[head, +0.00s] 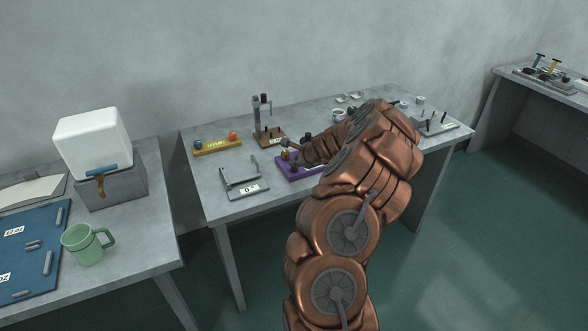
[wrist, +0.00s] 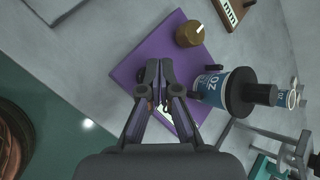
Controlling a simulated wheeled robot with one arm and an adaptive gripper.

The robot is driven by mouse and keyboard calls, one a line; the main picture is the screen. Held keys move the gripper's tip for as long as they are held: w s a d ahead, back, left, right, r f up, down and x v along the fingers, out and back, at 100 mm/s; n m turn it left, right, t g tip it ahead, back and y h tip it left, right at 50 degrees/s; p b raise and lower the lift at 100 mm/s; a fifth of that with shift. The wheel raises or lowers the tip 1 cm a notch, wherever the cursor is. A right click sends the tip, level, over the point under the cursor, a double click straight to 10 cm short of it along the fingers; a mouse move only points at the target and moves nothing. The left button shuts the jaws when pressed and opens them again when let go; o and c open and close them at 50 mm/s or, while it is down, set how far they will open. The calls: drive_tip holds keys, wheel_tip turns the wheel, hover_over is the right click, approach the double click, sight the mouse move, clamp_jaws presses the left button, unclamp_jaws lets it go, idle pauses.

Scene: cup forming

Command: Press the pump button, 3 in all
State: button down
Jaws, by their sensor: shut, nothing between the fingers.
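A purple board (head: 300,175) lies on the middle table, partly hidden by my arm in the head view. In the wrist view the purple board (wrist: 150,50) carries a brass knob (wrist: 190,34) and, at its right side, a blue-labelled cylinder (wrist: 208,86) with a wide black disc and a narrower black top (wrist: 262,94). I cannot tell for sure which part is the pump button. My gripper (wrist: 160,68) is shut and empty, its fingertips over the board, left of the black-topped cylinder and below the knob. Its height above the board is unclear.
A grey frame stand (head: 245,183) is left of the board. A brown-based stand (head: 268,138) and a yellow tray with balls (head: 217,147) are behind. A grey tray (head: 435,128) is at the right. A green mug (head: 87,243) stands on the left table.

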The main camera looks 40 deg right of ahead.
sight(295, 169)
drive_tip(key=shift+f+b, duration=0.3)
drive_tip(key=shift+f, duration=0.25)
idle(0.8)
drive_tip(key=shift+r, duration=0.1)
drive_tip(key=shift+r+p, duration=0.9)
drive_tip(key=shift+r+p, duration=2.15)
drive_tip(key=shift+r, duration=0.35)
